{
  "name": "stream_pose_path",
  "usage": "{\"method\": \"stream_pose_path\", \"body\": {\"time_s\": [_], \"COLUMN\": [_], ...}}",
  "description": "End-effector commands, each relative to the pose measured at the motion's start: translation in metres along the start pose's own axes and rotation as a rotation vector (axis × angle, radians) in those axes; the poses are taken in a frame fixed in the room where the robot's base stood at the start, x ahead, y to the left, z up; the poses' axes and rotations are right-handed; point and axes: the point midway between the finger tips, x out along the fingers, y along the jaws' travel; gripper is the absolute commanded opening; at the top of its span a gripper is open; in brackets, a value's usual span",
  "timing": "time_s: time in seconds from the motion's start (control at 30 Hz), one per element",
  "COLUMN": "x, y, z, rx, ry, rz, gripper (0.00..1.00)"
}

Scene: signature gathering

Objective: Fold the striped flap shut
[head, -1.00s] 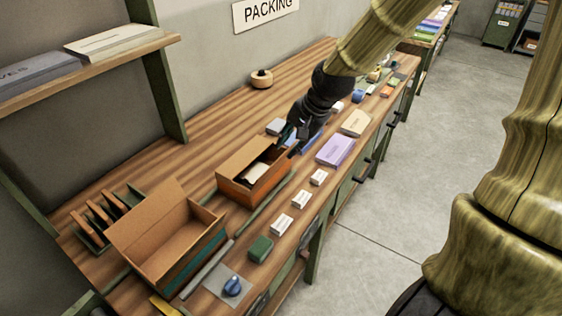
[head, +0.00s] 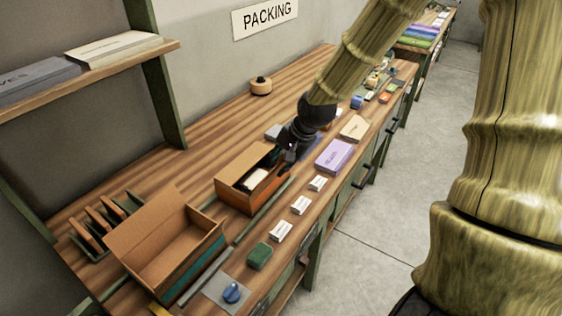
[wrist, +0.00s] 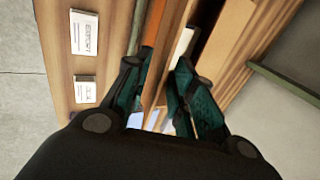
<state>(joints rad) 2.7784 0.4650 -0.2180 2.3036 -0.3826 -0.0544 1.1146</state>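A small open cardboard box (head: 232,197) with an orange front stands mid-bench, with a white item (head: 256,178) inside. My gripper (head: 284,156) is at its far right end, low over the rim. In the wrist view my gripper (wrist: 161,68) is open, its two teal-padded fingers apart, with the box's orange wall (wrist: 150,32) ahead near the left finger. I cannot tell whether they touch. A larger open box (head: 150,225) has a raised plain brown panel and a teal band on its near side. I cannot clearly make out a striped flap.
White labelled cards (head: 301,205), a purple box (head: 334,156) and a green block (head: 260,256) line the front edge. A wooden rack (head: 100,220) stands at left. A round wooden object (head: 261,86) sits at the back. The bench behind the boxes is mostly clear.

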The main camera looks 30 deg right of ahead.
Motion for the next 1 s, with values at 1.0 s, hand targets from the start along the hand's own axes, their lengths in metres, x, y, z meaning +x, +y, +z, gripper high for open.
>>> {"method": "stream_pose_path", "body": {"time_s": [1.0], "x": [-0.004], "y": [-0.012], "z": [0.000], "rx": [-0.002], "ry": [0.002], "rz": [0.162], "gripper": [0.00]}}
